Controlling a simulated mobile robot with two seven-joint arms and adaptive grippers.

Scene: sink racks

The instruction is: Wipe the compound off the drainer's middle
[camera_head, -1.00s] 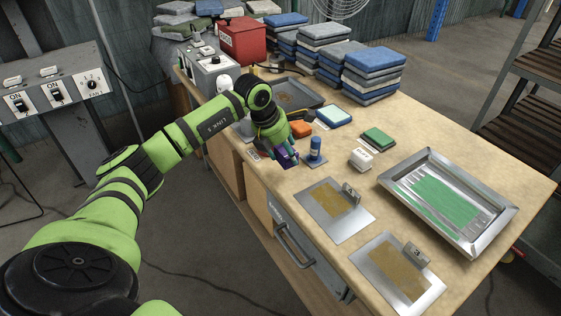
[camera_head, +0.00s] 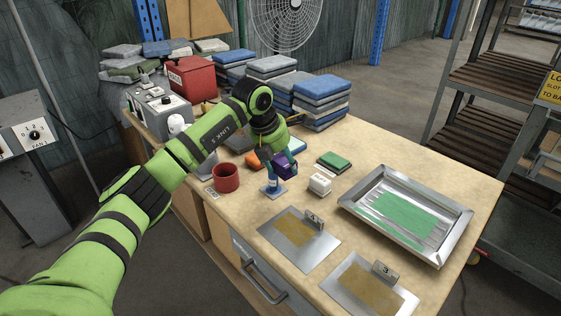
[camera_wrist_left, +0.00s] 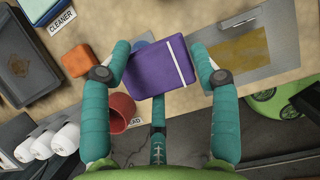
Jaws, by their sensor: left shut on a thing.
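The drainer (camera_head: 386,241) is a shallow metal tray with sloping walls, at the right of the table in the head view. A flat green patch of compound (camera_head: 403,217) covers the middle of its ribbed floor. My left gripper (camera_head: 277,159) is shut on a purple pad (camera_head: 287,167) with a white stripe. It holds the pad above the table, left of the drainer and apart from it. In the left wrist view the teal fingers of my left gripper (camera_wrist_left: 163,62) grip the purple pad (camera_wrist_left: 156,68) from both sides. My right gripper is not in view.
A white block (camera_head: 319,184) and a green pad (camera_head: 335,160) lie between gripper and drainer. Two metal plates (camera_head: 322,252) (camera_head: 343,281) lie in front. Stacked cloths (camera_head: 322,104) stand behind.

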